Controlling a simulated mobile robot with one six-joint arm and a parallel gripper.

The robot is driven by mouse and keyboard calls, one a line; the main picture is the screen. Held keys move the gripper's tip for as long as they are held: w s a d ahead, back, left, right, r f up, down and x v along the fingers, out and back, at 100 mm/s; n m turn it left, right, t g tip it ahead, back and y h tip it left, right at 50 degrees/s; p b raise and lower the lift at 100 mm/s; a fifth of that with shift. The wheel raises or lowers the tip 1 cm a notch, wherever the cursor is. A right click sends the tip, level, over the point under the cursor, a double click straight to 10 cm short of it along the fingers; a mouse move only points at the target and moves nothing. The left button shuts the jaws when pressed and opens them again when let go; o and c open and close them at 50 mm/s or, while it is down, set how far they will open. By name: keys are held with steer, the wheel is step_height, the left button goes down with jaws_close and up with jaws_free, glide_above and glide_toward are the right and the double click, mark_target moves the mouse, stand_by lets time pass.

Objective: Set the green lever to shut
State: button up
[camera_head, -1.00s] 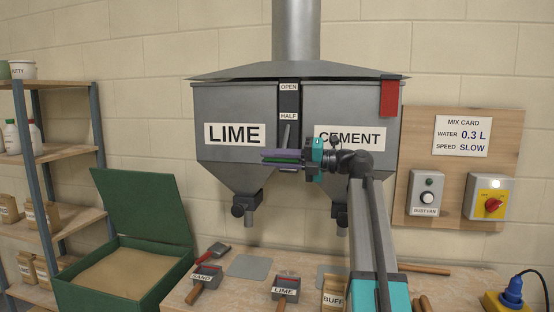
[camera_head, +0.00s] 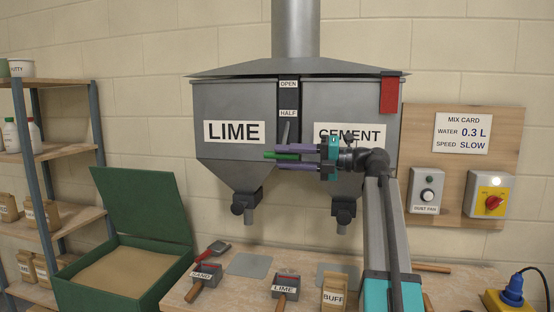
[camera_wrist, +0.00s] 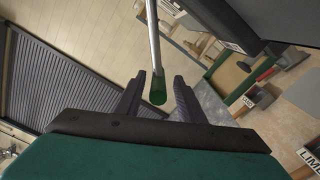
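The green lever has a grey rod (camera_head: 286,132) and a green grip (camera_head: 282,155) in front of the hopper pair, below the HALF label (camera_head: 288,113). No label for shut is visible. My gripper (camera_head: 280,157) reaches in from the right, with its purple fingers apart, one above and one below the grip. In the wrist view the rod runs down from the top edge to the green grip (camera_wrist: 158,92), which lies between the fingertips (camera_wrist: 160,82) of my gripper. Gaps show on both sides, so the gripper seems not to clamp it.
The LIME hopper (camera_head: 226,105) and CEMENT hopper (camera_head: 350,100) stand close behind my gripper. A red tag (camera_head: 389,96) hangs at upper right. The workbench below holds scoops (camera_head: 206,272), a BUFF box (camera_head: 334,290) and an open green sandbox (camera_head: 130,262).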

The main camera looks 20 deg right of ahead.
steer(key=b+v, duration=0.1)
steer(key=v, duration=0.8)
steer(key=shift+s+d, duration=0.2)
steer(key=shift+d, duration=0.05)
steer(key=shift+s, duration=0.1)
